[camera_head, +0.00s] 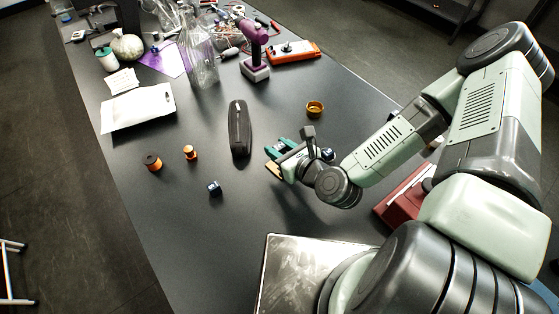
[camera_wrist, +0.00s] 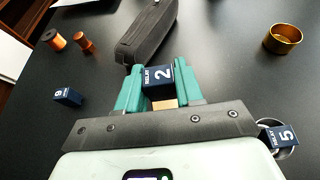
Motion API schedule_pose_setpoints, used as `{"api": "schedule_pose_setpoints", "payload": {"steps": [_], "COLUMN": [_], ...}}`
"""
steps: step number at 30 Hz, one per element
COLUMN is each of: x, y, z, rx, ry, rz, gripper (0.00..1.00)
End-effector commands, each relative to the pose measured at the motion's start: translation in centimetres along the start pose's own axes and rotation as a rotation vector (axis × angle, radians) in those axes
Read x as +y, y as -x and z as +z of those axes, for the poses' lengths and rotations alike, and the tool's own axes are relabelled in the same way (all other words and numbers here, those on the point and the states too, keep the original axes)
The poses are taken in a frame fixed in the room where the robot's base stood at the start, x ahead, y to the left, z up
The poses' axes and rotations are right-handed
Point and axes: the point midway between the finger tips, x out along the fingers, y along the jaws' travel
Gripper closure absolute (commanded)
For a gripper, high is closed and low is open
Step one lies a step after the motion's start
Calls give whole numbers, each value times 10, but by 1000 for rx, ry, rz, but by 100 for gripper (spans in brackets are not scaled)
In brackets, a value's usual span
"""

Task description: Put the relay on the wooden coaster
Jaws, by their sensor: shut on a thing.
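My gripper (camera_head: 278,158) is shut on a dark blue relay (camera_wrist: 160,78) marked "RELAY 2", held between the teal fingers in the wrist view. A small tan, wood-coloured patch (camera_head: 273,169) shows at the fingertips in the head view, and a tan bit (camera_wrist: 164,103) shows just below the relay's label in the wrist view. It may be the wooden coaster; most of it is hidden, and I cannot tell whether the relay touches it.
A black case (camera_head: 239,130) lies left of my gripper. A loose blue relay (camera_head: 215,187), two copper spools (camera_head: 152,161) (camera_head: 190,152) and a brass cup (camera_head: 314,109) stand nearby. A relay marked 5 (camera_wrist: 280,137) sits at a metal ring. Bottles and tools crowd the far end.

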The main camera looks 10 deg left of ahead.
Motion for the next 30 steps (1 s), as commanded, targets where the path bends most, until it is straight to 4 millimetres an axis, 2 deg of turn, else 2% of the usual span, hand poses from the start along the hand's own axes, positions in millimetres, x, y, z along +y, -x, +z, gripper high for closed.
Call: {"api": "schedule_pose_setpoints", "payload": {"steps": [14, 24, 25, 30], "x": [1, 0, 0, 0], "y": [-20, -22, -22, -22], "z": [-48, -51, -51, -51], "rx": [1, 0, 0, 0], "ry": [0, -1, 0, 0], "rz": [2, 1, 1, 1], "gripper": [94, 94, 61, 39]}}
